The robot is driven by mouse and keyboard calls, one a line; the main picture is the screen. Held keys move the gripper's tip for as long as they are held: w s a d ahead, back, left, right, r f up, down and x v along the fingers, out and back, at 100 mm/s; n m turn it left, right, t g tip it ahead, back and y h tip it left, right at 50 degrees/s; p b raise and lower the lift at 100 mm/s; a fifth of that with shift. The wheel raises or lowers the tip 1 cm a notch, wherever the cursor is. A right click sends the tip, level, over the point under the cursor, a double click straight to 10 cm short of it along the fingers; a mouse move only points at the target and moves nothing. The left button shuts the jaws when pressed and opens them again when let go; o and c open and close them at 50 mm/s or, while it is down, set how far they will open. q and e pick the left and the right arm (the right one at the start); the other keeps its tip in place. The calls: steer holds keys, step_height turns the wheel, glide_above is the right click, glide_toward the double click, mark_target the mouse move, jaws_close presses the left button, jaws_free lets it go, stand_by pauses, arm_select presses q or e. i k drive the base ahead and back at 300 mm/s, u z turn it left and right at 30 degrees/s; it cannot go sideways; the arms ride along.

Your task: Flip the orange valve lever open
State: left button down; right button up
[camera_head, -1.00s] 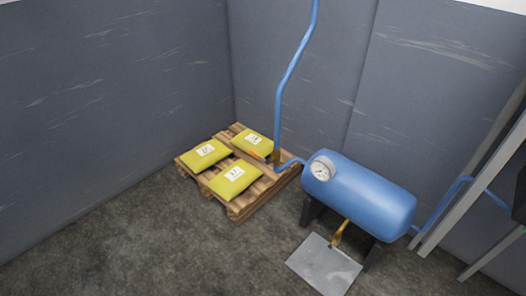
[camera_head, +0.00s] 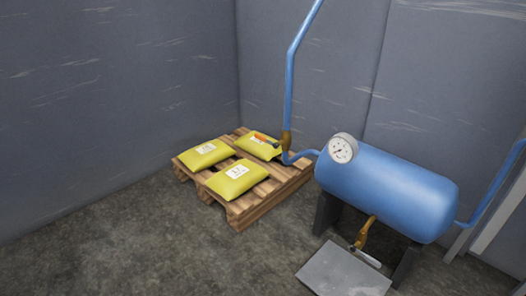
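A blue pipe (camera_head: 291,75) comes down in front of the back wall to a brass valve (camera_head: 286,141) beside the pallet. A small orange lever (camera_head: 265,138) sticks out to the left from this valve, above the rear yellow bag. A blue tank (camera_head: 388,190) on dark legs stands to the right, with a round white gauge (camera_head: 342,149) at its left end. Neither of my grippers is in view.
A wooden pallet (camera_head: 262,203) with yellow bags (camera_head: 236,179) stands in the corner, left of the tank. A grey metal plate (camera_head: 343,272) lies on the floor under the lower valve. The floor (camera_head: 150,240) in front of the pallet is clear.

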mark_target(275, 145)
steer(key=u, duration=0.1)
steer(key=i, duration=1.45)
steer(key=u, duration=0.75)
